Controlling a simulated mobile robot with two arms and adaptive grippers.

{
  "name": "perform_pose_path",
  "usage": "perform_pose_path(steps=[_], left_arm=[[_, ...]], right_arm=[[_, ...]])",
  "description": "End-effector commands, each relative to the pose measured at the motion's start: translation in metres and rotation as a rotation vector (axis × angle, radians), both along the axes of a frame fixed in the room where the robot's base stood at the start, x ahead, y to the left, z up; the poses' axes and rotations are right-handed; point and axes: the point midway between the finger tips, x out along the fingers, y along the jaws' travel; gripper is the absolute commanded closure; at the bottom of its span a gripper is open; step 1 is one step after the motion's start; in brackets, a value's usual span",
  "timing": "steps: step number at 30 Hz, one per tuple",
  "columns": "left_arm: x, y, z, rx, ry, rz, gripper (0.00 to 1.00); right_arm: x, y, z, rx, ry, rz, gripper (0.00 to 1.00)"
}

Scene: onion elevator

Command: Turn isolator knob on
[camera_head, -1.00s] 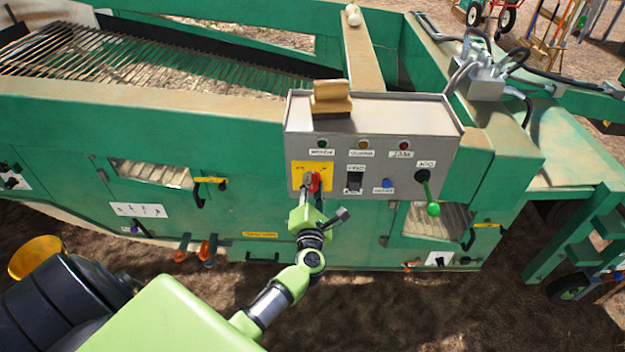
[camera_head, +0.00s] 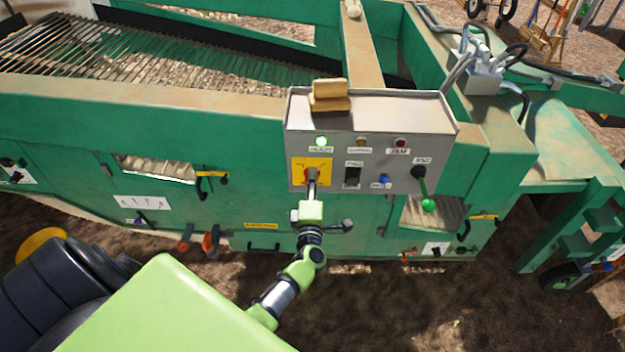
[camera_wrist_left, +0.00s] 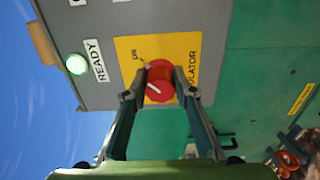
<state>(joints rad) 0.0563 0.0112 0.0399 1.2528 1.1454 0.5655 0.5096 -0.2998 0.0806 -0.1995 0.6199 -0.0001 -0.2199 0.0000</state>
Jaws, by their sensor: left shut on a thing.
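The red isolator knob (camera_wrist_left: 160,82) sits on a yellow plate (camera_wrist_left: 128,52) on the grey control box (camera_head: 372,112). In the head view the knob (camera_head: 311,175) is mostly covered by my left gripper (camera_head: 312,184). In the left wrist view the fingers of my left gripper (camera_wrist_left: 159,96) are shut on the knob, one on each side. A white mark shows on the knob's face, pointing slantwise towards the lettering by the plate's edge. The green READY lamp (camera_head: 321,142) is lit and also glows in the left wrist view (camera_wrist_left: 76,64). My right gripper is not in view.
The box also carries an amber lamp (camera_head: 361,143), a red lamp (camera_head: 400,143), a black switch (camera_head: 352,177), a blue button (camera_head: 384,180) and a green-tipped lever (camera_head: 428,205). A wooden brush-like block (camera_head: 329,95) lies on top. Green machine panels surround the box.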

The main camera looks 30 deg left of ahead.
Motion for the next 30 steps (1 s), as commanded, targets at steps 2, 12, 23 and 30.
perform_pose_path(steps=[2,12,23,30], left_arm=[[0.0003,-0.0013,-0.0005,0.01,0.008,-0.003,0.96],[0.0003,-0.0012,-0.0009,0.021,0.014,-0.003,0.96],[0.0001,-0.0008,-0.0007,0.019,0.013,-0.002,0.58],[-0.0031,-0.0025,-0.001,0.018,0.012,-0.001,0.58]], right_arm=[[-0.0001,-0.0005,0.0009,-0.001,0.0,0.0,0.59],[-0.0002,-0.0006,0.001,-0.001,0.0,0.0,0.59],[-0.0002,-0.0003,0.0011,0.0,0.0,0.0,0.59],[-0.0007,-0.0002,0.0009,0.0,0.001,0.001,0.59]])
